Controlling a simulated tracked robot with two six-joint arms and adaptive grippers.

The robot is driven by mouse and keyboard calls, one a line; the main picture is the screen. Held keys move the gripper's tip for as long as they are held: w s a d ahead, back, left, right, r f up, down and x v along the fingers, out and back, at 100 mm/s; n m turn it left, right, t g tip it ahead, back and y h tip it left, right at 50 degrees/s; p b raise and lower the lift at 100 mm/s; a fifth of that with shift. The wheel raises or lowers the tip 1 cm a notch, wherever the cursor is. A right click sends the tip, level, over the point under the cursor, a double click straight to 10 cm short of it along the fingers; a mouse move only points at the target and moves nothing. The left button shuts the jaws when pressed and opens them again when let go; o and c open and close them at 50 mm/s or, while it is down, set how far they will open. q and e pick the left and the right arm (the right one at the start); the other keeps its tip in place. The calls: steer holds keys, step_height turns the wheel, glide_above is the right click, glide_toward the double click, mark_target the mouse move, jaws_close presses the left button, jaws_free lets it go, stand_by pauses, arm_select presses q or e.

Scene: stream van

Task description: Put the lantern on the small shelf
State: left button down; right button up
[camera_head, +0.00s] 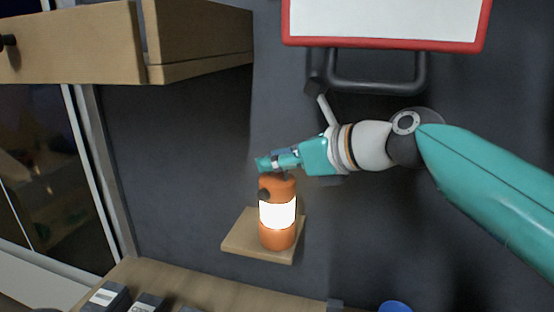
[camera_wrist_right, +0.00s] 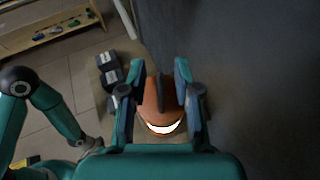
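The lantern (camera_head: 277,212) is orange with a glowing white band. It stands upright on the small wooden shelf (camera_head: 240,236) on the dark wall. My right gripper (camera_head: 270,165) is at the lantern's top, reaching in from the right. In the right wrist view, the fingers of my right gripper (camera_wrist_right: 160,75) are spread apart, with the orange top of the lantern (camera_wrist_right: 152,100) showing between them. I see gaps beside the lantern's top, so the fingers look open.
A wooden cabinet (camera_head: 70,45) hangs at the upper left. A red-framed white board (camera_head: 385,44) and a dark handle (camera_head: 375,86) are above my right arm. Below is a wooden counter (camera_head: 205,290) with several black boxes (camera_head: 105,297). A blue round thing (camera_head: 394,307) shows at the bottom edge.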

steer(key=shift+r, duration=0.1)
steer(key=b+v, duration=0.1)
steer(key=v, duration=1.1)
